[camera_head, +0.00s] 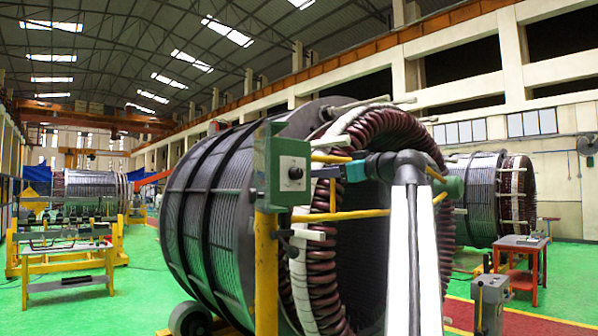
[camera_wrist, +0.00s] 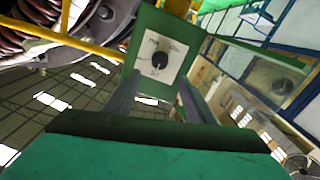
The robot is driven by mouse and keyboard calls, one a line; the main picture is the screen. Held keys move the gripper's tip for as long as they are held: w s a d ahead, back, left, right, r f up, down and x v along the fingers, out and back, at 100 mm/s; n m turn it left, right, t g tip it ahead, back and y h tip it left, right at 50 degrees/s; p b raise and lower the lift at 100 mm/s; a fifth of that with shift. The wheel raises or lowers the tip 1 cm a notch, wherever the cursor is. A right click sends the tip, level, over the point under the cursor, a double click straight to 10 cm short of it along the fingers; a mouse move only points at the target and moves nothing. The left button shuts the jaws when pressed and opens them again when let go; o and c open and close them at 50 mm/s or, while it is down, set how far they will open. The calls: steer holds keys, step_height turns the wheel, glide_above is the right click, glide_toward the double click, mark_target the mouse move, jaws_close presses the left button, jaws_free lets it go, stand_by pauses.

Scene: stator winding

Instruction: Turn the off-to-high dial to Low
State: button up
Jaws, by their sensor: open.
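A black round dial (camera_head: 295,173) sits on a pale square plate on the front of a green control box (camera_head: 272,160). In the wrist view the dial (camera_wrist: 160,60) is near the top centre, its plate tilted, with small markings around it too blurred to read. I cannot tell which marking the dial points to. My gripper (camera_wrist: 159,88) is open and empty, its two grey fingers pointing towards the box, the dial between their lines. In the head view my gripper (camera_head: 326,172) is to the right of the dial, apart from it.
The box is on a yellow post (camera_head: 266,270) beside a large stator (camera_head: 205,200) with brown coils (camera_head: 325,255). Yellow bars (camera_head: 340,215) run close to my gripper. A red table (camera_head: 522,245) and a grey pedestal (camera_head: 490,300) stand at the right.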

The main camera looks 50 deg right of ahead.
mark_target(299, 173)
steer(key=w+p, duration=0.1)
steer(key=w, duration=0.2)
steer(key=w+p, duration=0.2)
steer(key=w, duration=0.2)
steer(key=w+d+p, duration=0.1)
steer(key=w, duration=0.3)
steer(key=shift+w+p, duration=0.15)
steer(key=shift+p, duration=0.25)
steer(key=c, duration=1.1)
steer(key=shift+o, duration=0.2)
steer(key=shift+a+f, duration=0.1)
steer(key=shift+a, duration=0.1)
steer(key=shift+d, duration=0.1)
